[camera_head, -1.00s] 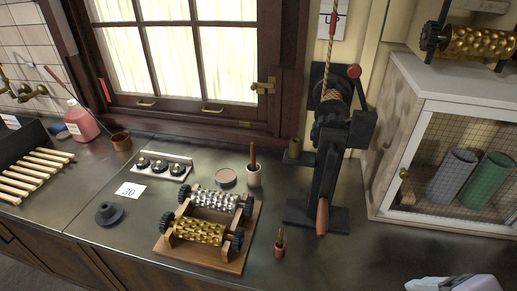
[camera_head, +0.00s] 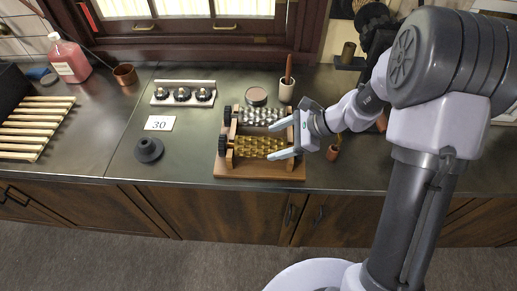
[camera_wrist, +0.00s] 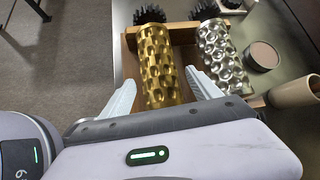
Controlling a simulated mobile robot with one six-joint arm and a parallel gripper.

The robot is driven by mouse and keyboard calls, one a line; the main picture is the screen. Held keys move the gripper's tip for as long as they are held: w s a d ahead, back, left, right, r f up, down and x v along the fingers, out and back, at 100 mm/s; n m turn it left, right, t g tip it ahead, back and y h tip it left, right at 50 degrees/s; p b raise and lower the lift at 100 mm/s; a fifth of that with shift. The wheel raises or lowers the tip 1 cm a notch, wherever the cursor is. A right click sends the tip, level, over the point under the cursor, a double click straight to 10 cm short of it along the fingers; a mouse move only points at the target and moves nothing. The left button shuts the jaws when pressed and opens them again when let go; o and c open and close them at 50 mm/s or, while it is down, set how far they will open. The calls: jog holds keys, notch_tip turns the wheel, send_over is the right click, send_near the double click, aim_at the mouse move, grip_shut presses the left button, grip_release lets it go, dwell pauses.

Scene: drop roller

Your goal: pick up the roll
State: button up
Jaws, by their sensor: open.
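A gold dimpled roll (camera_head: 252,147) lies in a wooden stand (camera_head: 232,171) on the metal counter. A silver dimpled roll (camera_head: 258,116) lies parallel behind it. My gripper (camera_head: 271,140) is open and empty at the right end of the rolls. In the wrist view my gripper (camera_wrist: 161,77) has one finger on each side of the gold roll (camera_wrist: 157,55); the right finger points toward the gap beside the silver roll (camera_wrist: 217,50). I cannot tell whether the fingers touch the roll or how far above it they are.
A grey funnel-like piece (camera_head: 149,149) and a "30" card (camera_head: 160,123) lie left. A slatted rack (camera_head: 35,128) and pink bottle (camera_head: 69,59) are far left.

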aim_at(261, 147)
jog(key=b+x, duration=0.2)
jog(key=x, duration=0.4)
jog(key=shift+s+a, duration=0.1)
jog(key=shift+r, duration=0.1)
grip_shut()
